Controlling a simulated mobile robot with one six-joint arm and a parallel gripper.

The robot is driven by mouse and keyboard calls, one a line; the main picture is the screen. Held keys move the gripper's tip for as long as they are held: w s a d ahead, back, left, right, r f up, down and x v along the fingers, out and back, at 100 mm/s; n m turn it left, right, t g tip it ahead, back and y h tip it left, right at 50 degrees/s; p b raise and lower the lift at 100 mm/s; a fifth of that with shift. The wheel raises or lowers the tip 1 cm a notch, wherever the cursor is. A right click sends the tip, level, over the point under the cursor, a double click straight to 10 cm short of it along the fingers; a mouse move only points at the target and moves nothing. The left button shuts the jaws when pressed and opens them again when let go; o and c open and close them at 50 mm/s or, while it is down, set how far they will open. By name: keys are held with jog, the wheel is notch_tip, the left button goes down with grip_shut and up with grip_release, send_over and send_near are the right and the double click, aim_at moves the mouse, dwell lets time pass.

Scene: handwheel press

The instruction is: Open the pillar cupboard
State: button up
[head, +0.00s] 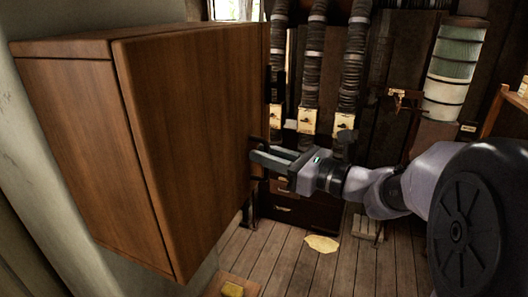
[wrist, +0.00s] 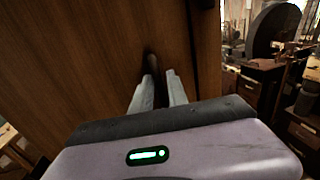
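The pillar cupboard (head: 90,140) is a brown wooden box at the left of the head view, fixed against a pale pillar. Its broad door (head: 200,140) looks shut. A small dark handle (head: 256,143) is near the door's right edge; it also shows in the wrist view (wrist: 150,62). My gripper (head: 262,156) is at the handle, with its fingers pointing at the door. In the wrist view, the two grey fingers (wrist: 160,78) are apart, with the handle at or just beyond their tips. I cannot tell whether they touch it.
Ribbed hoses (head: 313,60) with pale fittings hang behind my gripper. A dark drawer unit (head: 300,210) stands below. The plank floor (head: 350,270) has a pale scrap (head: 321,243) on it. A workbench with drawers (wrist: 248,85) stands at the right of the wrist view.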

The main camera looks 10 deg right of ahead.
grip_shut()
dwell(1.4)
